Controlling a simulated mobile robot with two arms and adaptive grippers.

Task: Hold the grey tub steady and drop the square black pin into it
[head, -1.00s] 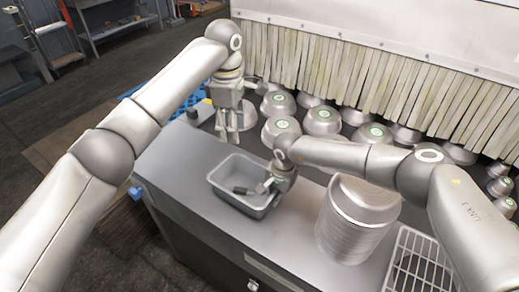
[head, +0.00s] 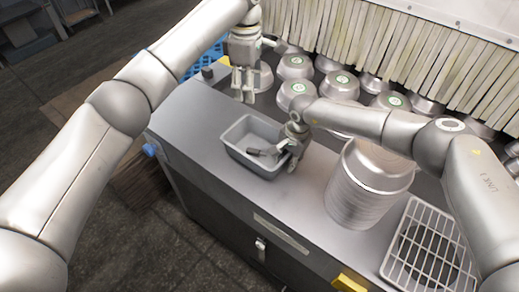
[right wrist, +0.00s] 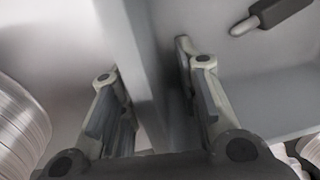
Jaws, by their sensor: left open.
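The grey tub (head: 232,134) stands on the metal counter; its right wall also shows in the right wrist view (right wrist: 150,95). A dark pin with a pale rounded tip lies inside it, in the right wrist view (right wrist: 283,10); in the head view dark items (head: 266,151) show there.
A stack of metal pans (head: 361,190) stands right of the tub, and a wire rack (head: 432,250) is at the front right. Several upturned pans (head: 340,85) stand before a strip curtain (head: 400,55). The counter (head: 190,112) left of the tub is clear.

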